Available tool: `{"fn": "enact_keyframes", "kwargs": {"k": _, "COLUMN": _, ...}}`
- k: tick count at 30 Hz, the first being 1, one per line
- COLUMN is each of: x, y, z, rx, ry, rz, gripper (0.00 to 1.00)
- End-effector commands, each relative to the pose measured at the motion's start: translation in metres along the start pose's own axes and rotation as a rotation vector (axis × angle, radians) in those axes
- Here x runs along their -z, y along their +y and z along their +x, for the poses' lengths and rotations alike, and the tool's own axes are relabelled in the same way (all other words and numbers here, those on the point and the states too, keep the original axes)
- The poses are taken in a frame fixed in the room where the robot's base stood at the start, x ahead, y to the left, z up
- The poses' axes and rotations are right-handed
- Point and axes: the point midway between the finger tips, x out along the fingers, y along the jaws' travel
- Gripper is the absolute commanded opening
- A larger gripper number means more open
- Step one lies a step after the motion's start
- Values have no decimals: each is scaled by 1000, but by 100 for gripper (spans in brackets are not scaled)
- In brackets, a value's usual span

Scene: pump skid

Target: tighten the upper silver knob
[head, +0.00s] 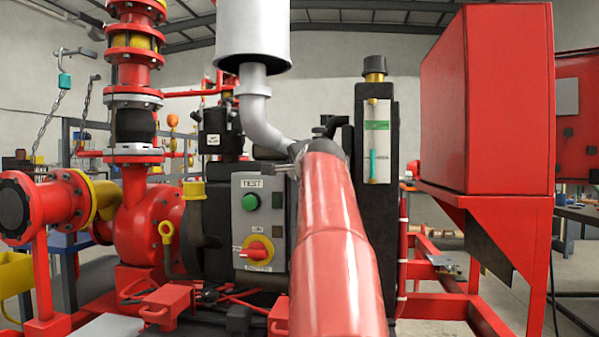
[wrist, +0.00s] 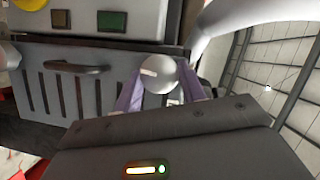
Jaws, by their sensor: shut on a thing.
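The silver knob (wrist: 160,74) shows in the wrist view as a pale round head with a small light mark on it. My gripper (wrist: 160,88) has its two purple fingers on either side of the knob and is shut on it. The lower part of the knob is hidden behind the dark gripper body. In the head view my red arm covers the knob and most of the gripper. I cannot tell from these frames whether another silver knob is nearby.
A grey control panel (head: 258,218) with a green button (head: 250,202) and a red-yellow switch (head: 258,249) stands left of my arm. A pale exhaust pipe (head: 259,105) passes above. A black column (head: 375,215) and a red cabinet (head: 487,100) stand to the right.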

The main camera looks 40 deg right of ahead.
Motion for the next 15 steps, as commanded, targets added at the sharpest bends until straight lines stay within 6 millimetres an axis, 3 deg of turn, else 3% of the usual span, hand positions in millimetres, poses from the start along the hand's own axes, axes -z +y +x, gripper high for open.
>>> {"fn": "enact_keyframes", "kwargs": {"k": 1, "x": -1, "y": 1, "z": 1, "rx": -2, "ry": -2, "rz": 1, "gripper": 44}}
{"fn": "enact_keyframes", "kwargs": {"k": 5, "x": -1, "y": 1, "z": 0, "rx": -1, "ry": -2, "rz": 1, "gripper": 61}}
{"fn": "enact_keyframes", "kwargs": {"k": 15, "x": 0, "y": 0, "z": -4, "rx": 1, "ry": -1, "rz": 1, "gripper": 62}}
